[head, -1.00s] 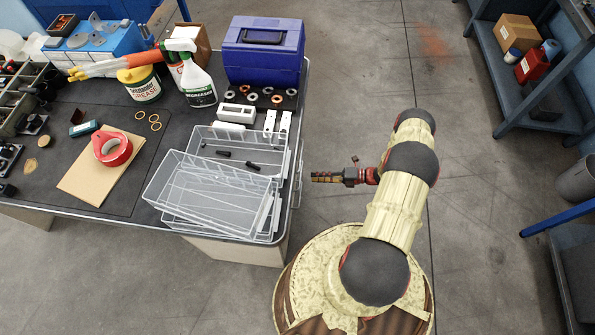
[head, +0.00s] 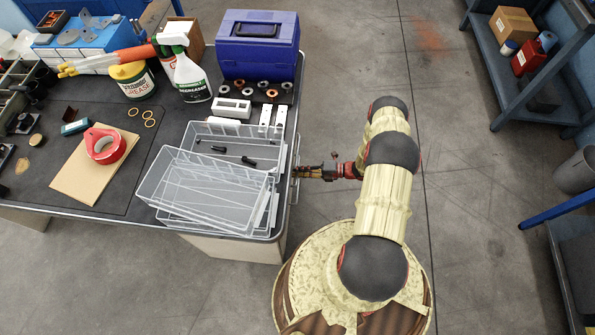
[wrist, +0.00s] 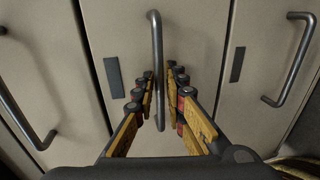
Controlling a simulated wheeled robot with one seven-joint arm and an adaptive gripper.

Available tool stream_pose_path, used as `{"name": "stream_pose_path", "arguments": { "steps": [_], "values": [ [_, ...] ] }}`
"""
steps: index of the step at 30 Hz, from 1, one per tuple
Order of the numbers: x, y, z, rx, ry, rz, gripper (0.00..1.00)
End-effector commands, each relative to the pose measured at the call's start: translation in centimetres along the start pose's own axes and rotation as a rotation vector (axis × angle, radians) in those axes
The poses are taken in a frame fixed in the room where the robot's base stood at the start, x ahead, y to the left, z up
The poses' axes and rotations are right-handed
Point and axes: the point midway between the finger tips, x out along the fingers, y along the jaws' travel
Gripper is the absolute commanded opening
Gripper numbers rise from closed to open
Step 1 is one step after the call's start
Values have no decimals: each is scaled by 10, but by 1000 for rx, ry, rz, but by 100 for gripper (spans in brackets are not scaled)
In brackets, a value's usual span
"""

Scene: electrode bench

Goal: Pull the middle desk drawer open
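The middle drawer front (wrist: 195,35) is beige and fills the centre of the wrist view, flush with its neighbours. Its grey bar handle (wrist: 155,45) runs lengthwise between the two fingers of my gripper (wrist: 160,82). The gripper is open, with one yellow-and-black finger on each side of the handle. I cannot tell whether either finger touches it. In the head view my gripper (head: 302,172) is at the desk's right edge. The drawer fronts are hidden there under the desk top.
Neighbouring drawers with handles lie left (wrist: 38,138) and right (wrist: 302,60) in the wrist view. Clear trays (head: 205,190), a spray bottle (head: 190,80) and a blue toolbox (head: 258,50) stand on the desk top (head: 60,190).

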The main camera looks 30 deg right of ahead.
Motion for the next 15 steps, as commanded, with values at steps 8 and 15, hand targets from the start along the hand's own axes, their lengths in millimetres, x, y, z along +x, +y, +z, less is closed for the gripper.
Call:
{"name": "stream_pose_path", "arguments": {
  "steps": [8,15],
  "values": [
    [0,0,0,0,0,0,9],
    [0,0,0,-1,0,-1,0]
  ]
}}
